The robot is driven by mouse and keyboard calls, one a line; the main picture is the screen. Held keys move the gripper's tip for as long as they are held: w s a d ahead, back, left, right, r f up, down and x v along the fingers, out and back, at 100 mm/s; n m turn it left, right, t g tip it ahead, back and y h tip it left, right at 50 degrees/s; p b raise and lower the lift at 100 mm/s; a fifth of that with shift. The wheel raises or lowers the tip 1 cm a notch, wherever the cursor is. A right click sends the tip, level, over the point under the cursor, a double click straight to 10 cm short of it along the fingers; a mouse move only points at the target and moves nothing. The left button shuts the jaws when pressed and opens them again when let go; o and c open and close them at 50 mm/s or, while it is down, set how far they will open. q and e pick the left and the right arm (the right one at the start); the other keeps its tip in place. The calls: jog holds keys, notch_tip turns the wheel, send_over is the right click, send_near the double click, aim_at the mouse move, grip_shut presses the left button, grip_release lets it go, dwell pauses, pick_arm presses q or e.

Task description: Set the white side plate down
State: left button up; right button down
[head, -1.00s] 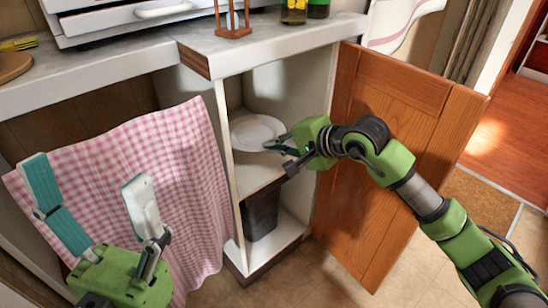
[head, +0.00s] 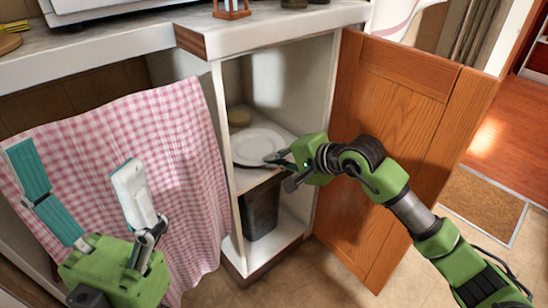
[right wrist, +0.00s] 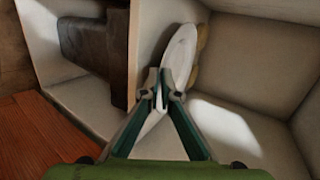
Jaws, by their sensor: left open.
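The white side plate (head: 258,146) is inside the open cabinet, over its middle shelf (head: 246,182). It lies roughly level at or just above that shelf; I cannot tell whether it touches. My right gripper (head: 283,160) reaches in from the right and is shut on the plate's near right rim. In the right wrist view, the fingers (right wrist: 164,92) close on the rim of the plate (right wrist: 181,52), seen nearly edge-on. My left gripper (head: 82,200) is open and empty, in front of the checked cloth.
A yellowish round item (head: 238,117) stands behind the plate. The wooden door (head: 400,150) stands open at the right, close to my right arm. A pink checked cloth (head: 140,150) hangs at the left.

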jog(key=shift+f+b, duration=0.45)
jog(key=shift+b, duration=0.05)
jog(key=c, duration=2.2)
grip_release()
jog(key=shift+f, duration=0.1)
